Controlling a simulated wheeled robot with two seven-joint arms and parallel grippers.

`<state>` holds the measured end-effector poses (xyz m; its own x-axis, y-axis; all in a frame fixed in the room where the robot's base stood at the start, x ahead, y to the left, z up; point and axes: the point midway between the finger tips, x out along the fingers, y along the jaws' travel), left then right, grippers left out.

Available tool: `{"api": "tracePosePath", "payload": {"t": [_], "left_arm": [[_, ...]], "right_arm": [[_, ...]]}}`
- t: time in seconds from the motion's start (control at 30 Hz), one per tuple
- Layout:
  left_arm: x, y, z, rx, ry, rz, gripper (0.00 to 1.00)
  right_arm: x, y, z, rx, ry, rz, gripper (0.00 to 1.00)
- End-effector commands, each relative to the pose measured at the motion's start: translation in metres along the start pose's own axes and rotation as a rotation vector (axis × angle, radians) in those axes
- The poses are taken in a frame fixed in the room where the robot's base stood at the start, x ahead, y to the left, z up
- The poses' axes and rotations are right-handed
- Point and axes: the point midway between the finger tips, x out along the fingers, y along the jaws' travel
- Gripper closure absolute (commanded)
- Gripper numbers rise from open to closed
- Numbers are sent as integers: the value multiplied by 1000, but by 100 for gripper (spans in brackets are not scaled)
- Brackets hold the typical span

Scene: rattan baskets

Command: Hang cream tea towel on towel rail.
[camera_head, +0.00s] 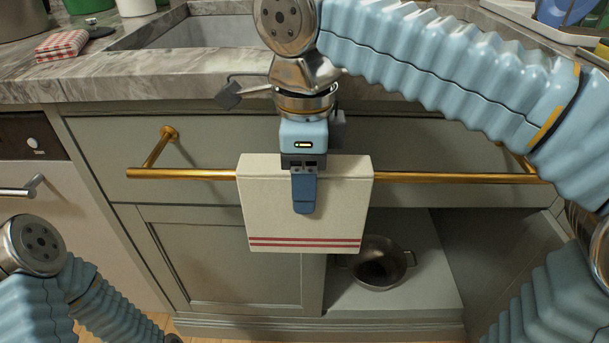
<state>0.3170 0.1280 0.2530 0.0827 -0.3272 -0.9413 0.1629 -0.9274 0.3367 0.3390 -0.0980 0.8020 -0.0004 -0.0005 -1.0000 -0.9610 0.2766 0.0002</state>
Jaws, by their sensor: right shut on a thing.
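The cream tea towel (265,210), with two red stripes near its lower edge, is at the brass towel rail (440,177) on the front of the grey cabinet. It hangs down in front of the rail, covering its middle. My right gripper (305,190) comes down from above and is shut on the towel at its upper middle. A blue finger lies against the towel's front; the other finger is hidden. I cannot see whether the towel goes down behind the rail. My left gripper is not in view; part of my left arm shows at the lower left.
A marble counter (75,85) with a sink (190,35) lies above the rail. A folded red-checked cloth (62,45) is on the counter at left. Below, a metal pot (380,265) stands in the open cabinet. An oven handle (20,190) juts out at far left.

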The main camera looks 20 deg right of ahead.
Motion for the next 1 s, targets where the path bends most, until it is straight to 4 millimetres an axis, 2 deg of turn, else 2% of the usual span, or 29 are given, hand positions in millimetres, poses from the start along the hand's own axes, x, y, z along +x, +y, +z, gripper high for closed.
{"api": "tracePosePath", "payload": {"t": [0.13,0.17,0.33,0.67,0.77,1.0], "left_arm": [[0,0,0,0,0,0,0],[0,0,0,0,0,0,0],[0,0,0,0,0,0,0],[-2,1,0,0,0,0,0],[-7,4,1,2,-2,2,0],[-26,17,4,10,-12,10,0]], "right_arm": [[0,0,0,0,0,0,82],[0,0,0,0,0,0,46],[0,0,0,0,0,0,21],[-4,0,0,0,-1,-1,21],[-18,0,1,-1,-2,-1,21],[-77,0,1,-1,-3,-2,21]]}}
